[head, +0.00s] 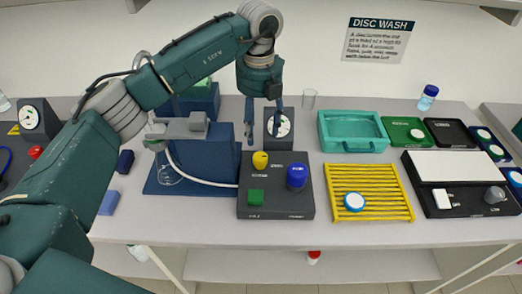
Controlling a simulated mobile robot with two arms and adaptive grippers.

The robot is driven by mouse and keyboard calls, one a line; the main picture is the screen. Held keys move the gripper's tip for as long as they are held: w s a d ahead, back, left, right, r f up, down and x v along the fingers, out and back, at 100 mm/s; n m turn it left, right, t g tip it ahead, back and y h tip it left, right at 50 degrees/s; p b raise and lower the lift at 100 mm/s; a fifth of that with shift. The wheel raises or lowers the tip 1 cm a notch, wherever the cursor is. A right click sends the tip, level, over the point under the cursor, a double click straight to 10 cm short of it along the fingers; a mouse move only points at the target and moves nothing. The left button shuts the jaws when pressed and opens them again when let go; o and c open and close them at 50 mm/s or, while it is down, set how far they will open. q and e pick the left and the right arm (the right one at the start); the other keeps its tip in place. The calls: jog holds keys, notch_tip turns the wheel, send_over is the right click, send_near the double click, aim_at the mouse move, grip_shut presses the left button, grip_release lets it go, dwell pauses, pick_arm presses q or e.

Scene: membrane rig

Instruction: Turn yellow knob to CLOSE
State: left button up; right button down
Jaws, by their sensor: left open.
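The yellow knob (260,160) sits at the back left of a dark control box (275,205) on the bench. The labels beside the knobs are too small to read. My left gripper (264,133) points down behind and above the yellow knob, with its fingers apart and nothing between them. A dial gauge (280,124) stands behind the gripper and is partly covered by it. My right gripper is not in view.
A blue stand (212,160) with a white hose is left of the box. A yellow rack (369,184) with a white-blue disc (354,202), a teal tray (352,130) and a black device (455,200) are to the right. The bench front is clear.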

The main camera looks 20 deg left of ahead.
aim_at(260, 156)
pick_arm(q)
notch_tip(260, 156, down, 9)
jog(key=p, duration=0.3)
jog(key=shift+d+r, duration=0.1)
jog(key=shift+r, duration=0.05)
jog(key=shift+f, duration=0.85)
jog(key=c, duration=1.2)
